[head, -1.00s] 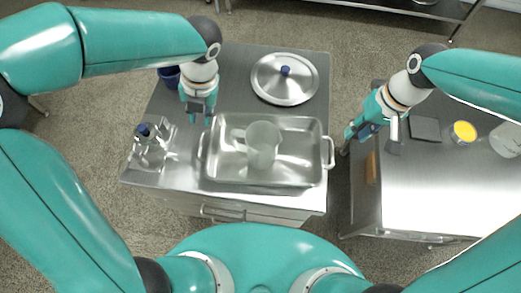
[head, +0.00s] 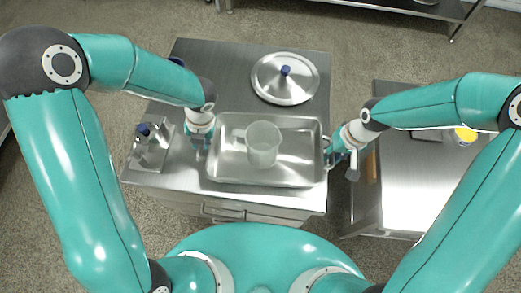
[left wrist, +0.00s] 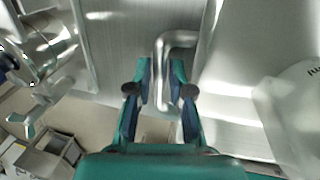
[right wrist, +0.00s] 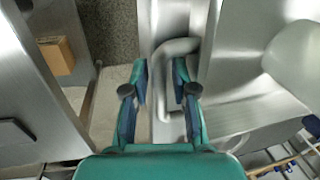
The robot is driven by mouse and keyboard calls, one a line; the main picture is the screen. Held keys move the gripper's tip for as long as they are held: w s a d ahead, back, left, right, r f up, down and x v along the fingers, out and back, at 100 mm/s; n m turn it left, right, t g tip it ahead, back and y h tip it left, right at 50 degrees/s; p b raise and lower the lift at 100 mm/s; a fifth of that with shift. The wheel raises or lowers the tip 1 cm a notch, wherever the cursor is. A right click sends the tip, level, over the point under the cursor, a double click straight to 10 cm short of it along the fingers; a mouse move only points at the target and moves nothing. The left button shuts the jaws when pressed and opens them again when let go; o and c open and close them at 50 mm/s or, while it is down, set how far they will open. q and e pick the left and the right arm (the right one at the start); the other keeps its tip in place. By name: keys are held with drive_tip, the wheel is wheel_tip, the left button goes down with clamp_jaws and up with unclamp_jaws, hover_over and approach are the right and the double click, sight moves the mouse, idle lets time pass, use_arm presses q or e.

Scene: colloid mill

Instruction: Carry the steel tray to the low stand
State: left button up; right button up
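The steel tray (head: 225,172) lies on the left steel table, with a clear jug (head: 263,145) standing in it. My left gripper (head: 203,147) is at the tray's left handle, which shows between its parted fingers (left wrist: 160,90) in the left wrist view. My right gripper (head: 333,157) is at the right handle, which lies between its parted fingers (right wrist: 160,90) in the right wrist view, nearer the right finger. Both grippers are open. Whether any finger touches a handle I cannot tell. I cannot tell which surface is the low stand.
A round steel lid (head: 285,78) with a blue knob lies behind the tray.

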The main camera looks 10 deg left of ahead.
drive_tip(key=shift+c, duration=0.2)
use_arm(q)
clamp_jaws()
use_arm(e)
clamp_jaws()
use_arm(q)
drive_tip(key=shift+r, duration=0.15)
use_arm(e)
drive_tip(key=shift+r, duration=0.15)
